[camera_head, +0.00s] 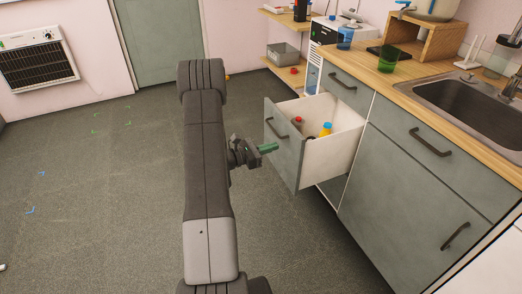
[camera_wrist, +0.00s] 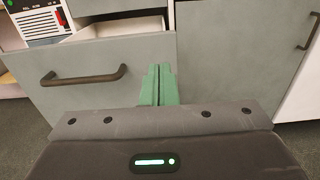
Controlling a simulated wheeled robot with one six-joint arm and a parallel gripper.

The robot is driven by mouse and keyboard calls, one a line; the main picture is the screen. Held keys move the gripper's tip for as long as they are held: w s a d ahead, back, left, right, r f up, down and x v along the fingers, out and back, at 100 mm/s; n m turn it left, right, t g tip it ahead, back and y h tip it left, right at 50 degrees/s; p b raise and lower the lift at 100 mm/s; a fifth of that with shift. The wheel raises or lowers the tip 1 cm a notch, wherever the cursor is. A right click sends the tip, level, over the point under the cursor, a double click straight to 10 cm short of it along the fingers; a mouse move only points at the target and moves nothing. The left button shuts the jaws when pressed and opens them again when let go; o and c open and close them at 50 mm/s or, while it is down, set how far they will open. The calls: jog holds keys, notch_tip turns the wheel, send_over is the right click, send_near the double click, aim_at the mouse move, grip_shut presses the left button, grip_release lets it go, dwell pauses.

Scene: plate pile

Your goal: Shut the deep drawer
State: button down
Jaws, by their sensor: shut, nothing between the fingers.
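The deep drawer (camera_head: 285,143) stands pulled out from the grey-green cabinet in the head view. Bottles with red, blue and yellow parts stand inside it. Its front panel and dark bar handle (camera_wrist: 84,76) show in the wrist view. My gripper (camera_head: 268,148) has green fingertips, shut together and empty. In the head view it is in front of the drawer's front panel. In the wrist view the fingertips (camera_wrist: 159,86) overlap the right end of the panel, to the right of the handle. I cannot tell whether they touch it.
A shut shallow drawer (camera_head: 345,84) is above the deep one. The counter (camera_head: 400,90) holds a green glass (camera_head: 388,60), a blue cup (camera_head: 345,38) and a sink (camera_head: 470,105). A cabinet door (camera_head: 400,190) is to the right. The floor (camera_head: 90,200) at left is mostly clear.

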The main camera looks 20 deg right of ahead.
aim_at(298, 140)
jog(key=d, duration=0.8)
jog(key=shift+w, duration=0.3)
